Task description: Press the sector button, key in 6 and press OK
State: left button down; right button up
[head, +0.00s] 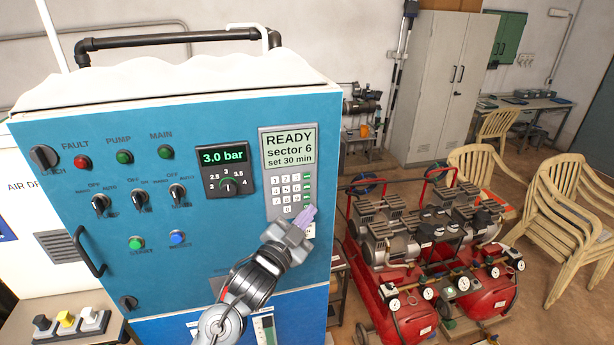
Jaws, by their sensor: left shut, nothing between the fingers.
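The controller display (290,150) on the blue cabinet (215,270) reads "READY", "sector 6" and "set 30 min". Below it is the keypad (285,190) with white number keys and a column of green side keys (307,187) at its right edge. My left gripper (307,216) is shut and empty, with its pale purple fingertips at the keypad's lower right corner. It hides the lowest keys there, and I cannot tell whether it touches one. My right gripper is not in view.
Left of the keypad are a pressure gauge (223,155) reading 3.0 bar, rotary switches (140,200), lamps and a black door handle (88,252). Red compressors (430,250) stand on the floor to the right, with beige chairs (560,205) beyond.

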pick_arm(q)
jog(key=shift+s+d, duration=0.15)
jog(key=shift+s, duration=0.5)
jog(key=s, duration=0.2)
jog(key=s+d+p, duration=0.1)
jog(key=s, duration=0.1)
jog(key=shift+s+d+p, duration=0.2)
jog(key=shift+s+p, duration=0.1)
jog(key=shift+s, duration=0.1)
dwell(0.5)
